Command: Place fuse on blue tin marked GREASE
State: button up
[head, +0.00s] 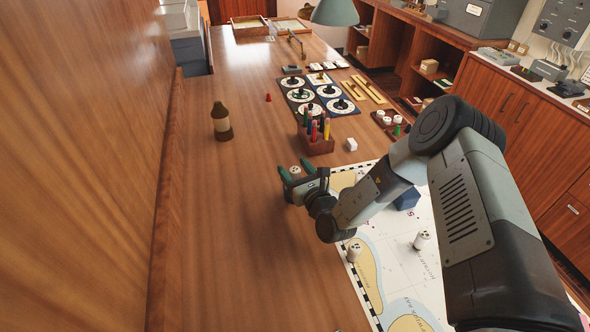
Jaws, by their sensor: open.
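My gripper (295,168) is open, low over the wooden table left of the chart. A small pale round piece with dark marks (295,170) shows between its fingertips; I cannot tell whether it touches them. Two similar white cylinders with dark-dotted tops stand on the chart, one near its left edge (354,253) and one farther right (421,240). I cannot tell which of these pieces is the fuse. A blue block-like object (408,199) sits on the chart, partly hidden behind my arm. No GREASE lettering is readable, so I cannot confirm it is the tin.
Dial boards (322,80) lie farther back. The table's near left is clear.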

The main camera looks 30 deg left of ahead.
jog(key=shift+r, duration=0.15)
jog(key=v, duration=1.2)
jog(key=s+d+r+n+g, duration=0.1)
jog(key=s+r+n+g, duration=0.3)
jog(key=r+n+g, duration=0.6)
jog(key=s+d+r+n+g, duration=0.2)
jog(key=s+r+n+g, duration=0.35)
jog(key=r, duration=0.75)
jog(key=s+d+r+n+t+h, duration=0.3)
jog(key=d+r+h, duration=0.1)
jog(key=d, duration=0.5)
jog(key=s+d+r+n+t+h, duration=0.2)
jog(key=d+r+n+t+h, duration=0.1)
jog(key=d, duration=0.6)
jog(key=s+d+r+n+t+h, duration=0.3)
jog(key=d+r+t+h, duration=0.2)
jog(key=d+h, duration=0.3)
jog(key=shift+s+d+r+n, duration=0.35)
jog(key=shift+d+r, duration=0.3)
jog(key=shift+d, duration=0.45)
